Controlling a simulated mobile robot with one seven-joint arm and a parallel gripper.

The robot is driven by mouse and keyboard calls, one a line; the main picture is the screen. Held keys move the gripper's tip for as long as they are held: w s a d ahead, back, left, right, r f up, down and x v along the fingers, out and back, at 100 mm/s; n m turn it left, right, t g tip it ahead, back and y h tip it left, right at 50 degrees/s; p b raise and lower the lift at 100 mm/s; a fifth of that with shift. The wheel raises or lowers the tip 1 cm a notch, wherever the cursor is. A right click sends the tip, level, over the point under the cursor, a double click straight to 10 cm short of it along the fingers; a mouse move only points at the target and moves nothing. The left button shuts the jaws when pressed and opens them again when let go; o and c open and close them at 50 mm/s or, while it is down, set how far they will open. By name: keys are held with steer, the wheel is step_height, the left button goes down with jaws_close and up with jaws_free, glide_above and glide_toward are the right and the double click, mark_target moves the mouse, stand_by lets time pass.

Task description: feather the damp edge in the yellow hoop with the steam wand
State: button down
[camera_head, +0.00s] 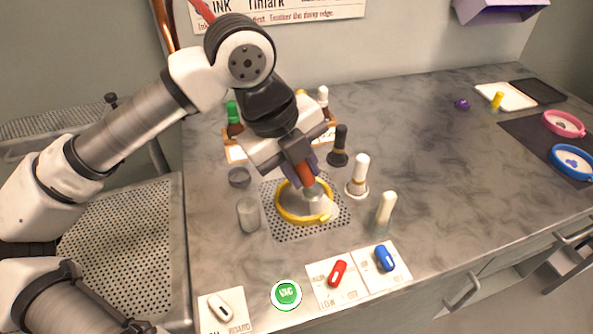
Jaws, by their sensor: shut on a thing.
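The yellow hoop (279,211) lies on the perforated grey board (330,231) at the middle of the counter, with pale cloth stretched inside it. My gripper (306,172) is shut on the steam wand (307,179), which has an orange-red body and a grey tip. The wand is tilted down and its tip is over the right part of the hoop. I cannot tell whether the tip touches the cloth. My gripper hides part of the hoop's far side. A damp edge on the cloth is too small to make out.
Several bottles, including a white-capped one (358,176), stand around the board. A clear cup (248,214) is at its left. Red (337,273) and blue (384,258) switches and a green button (287,293) line the front edge. Pink (564,124) and blue (572,162) hoops lie far right.

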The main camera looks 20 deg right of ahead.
steer(key=shift+w+d, duration=0.3)
steer(key=shift+d, duration=0.15)
steer(key=shift+w, duration=0.15)
steer(key=shift+w+d+b, duration=0.15)
steer(key=shift+w+d, duration=0.05)
steer(key=shift+w, duration=0.35)
steer(key=shift+w+d+b, duration=0.15)
steer(key=shift+w, duration=0.4)
steer(key=shift+r, duration=0.15)
step_height(320, 180, up, 7)
steer(key=p, duration=0.4)
